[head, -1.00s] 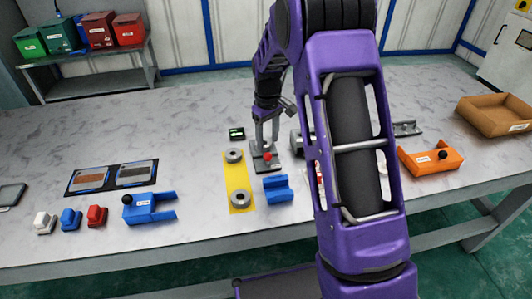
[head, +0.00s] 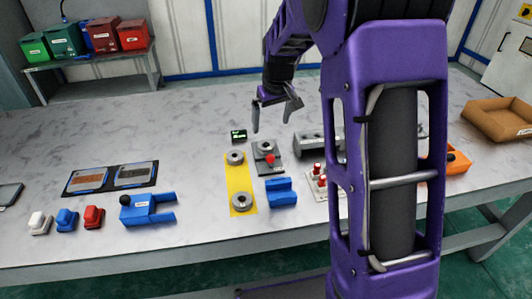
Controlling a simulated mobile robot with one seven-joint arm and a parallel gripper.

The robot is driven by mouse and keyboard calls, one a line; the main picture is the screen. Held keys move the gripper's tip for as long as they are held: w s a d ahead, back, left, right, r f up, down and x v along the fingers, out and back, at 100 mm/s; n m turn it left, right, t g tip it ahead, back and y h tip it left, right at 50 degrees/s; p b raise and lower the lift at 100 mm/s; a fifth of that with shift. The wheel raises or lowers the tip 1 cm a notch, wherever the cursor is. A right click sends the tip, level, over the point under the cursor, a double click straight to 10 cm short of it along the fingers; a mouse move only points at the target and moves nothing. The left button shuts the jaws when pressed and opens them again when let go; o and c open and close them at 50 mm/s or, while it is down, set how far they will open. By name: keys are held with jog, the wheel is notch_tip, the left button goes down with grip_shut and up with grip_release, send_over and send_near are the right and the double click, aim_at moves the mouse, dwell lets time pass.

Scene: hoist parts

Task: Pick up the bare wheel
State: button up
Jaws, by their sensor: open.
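Two grey ring-shaped wheels lie on the yellow strip (head: 239,182): the far wheel (head: 235,158) and the near wheel (head: 242,201). Another round grey part (head: 266,146) sits on the dark grey fixture (head: 273,168), behind a red knob (head: 270,159). I cannot tell from this view which of these is the bare wheel. My gripper (head: 275,117) is open and empty, raised above the table behind the fixture, apart from all the wheels.
A blue block (head: 280,191) stands right of the strip. A grey cylindrical part (head: 315,143) and a white board with red knobs (head: 318,181) are farther right, partly behind my arm. The table's left-back area is clear.

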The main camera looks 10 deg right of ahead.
notch_tip(320, 180, up, 3)
jog(key=m+t+b, duration=0.1)
jog(key=m, duration=0.1)
jog(key=b, duration=0.2)
send_near(265, 145)
notch_tip(265, 145, down, 2)
jog(key=shift+s+a+f, duration=0.1)
jog(key=shift+s+f, duration=0.05)
jog(key=shift+s, duration=0.05)
jog(key=shift+w+x, duration=0.2)
jog(key=shift+x, duration=1.2)
jog(key=shift+w+x, duration=0.2)
jog(key=shift+x, duration=1.2)
jog(key=shift+t, duration=0.3)
grip_shut()
